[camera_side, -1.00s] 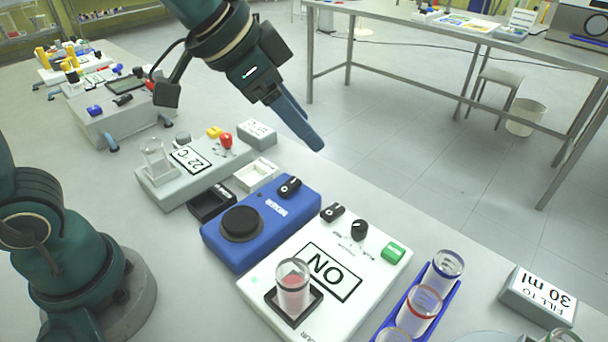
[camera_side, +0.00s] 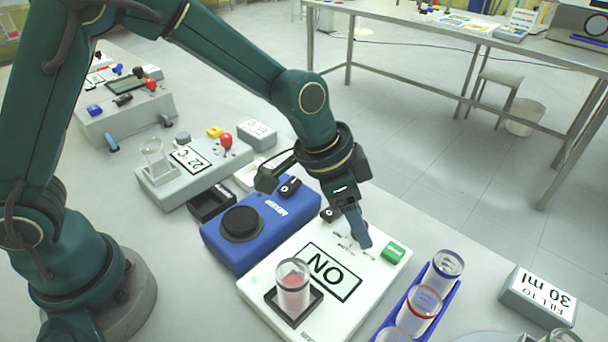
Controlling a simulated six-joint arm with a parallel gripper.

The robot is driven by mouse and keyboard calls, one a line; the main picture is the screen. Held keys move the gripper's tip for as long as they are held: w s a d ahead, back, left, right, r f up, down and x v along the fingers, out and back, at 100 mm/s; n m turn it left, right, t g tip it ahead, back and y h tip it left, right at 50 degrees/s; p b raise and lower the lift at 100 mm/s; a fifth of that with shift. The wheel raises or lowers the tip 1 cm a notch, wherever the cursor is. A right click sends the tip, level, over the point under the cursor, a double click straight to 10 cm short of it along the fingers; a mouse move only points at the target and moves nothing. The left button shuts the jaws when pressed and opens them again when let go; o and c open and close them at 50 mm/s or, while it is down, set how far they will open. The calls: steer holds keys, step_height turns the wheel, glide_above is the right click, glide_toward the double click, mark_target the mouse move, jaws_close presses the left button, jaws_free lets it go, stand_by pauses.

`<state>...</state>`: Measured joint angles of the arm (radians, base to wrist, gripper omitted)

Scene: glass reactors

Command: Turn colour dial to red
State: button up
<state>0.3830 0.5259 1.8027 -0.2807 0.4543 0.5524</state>
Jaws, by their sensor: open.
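A white device (camera_side: 262,285) has a panel reading ON, a green button (camera_side: 394,252) and a beaker with pinkish liquid (camera_side: 293,285) in a black holder. A black switch (camera_side: 330,214) stands at its far edge. The black round dial between that switch and the green button is hidden behind my gripper. My gripper (camera_side: 362,243) points down over the dial's place, just left of the green button. Its fingers overlap in this view, so the gap and any contact with the dial cannot be seen.
A blue mixer (camera_side: 285,213) with a black round plate stands left of the white device. A blue rack (camera_side: 450,272) holds several glass tubes on the right. A grey block reading FILL TO 30 ml (camera_side: 540,295) lies farther right. A grey 22 °C device (camera_side: 215,165) stands behind.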

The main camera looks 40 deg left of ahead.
steer(key=shift+f, duration=0.15)
jaws_close()
steer(key=shift+m, duration=0.3)
steer(key=shift+w+a+m+g+h, duration=0.1)
steer(key=shift+m+g+h, duration=0.35)
steer(key=shift+m, duration=0.85)
jaws_free()
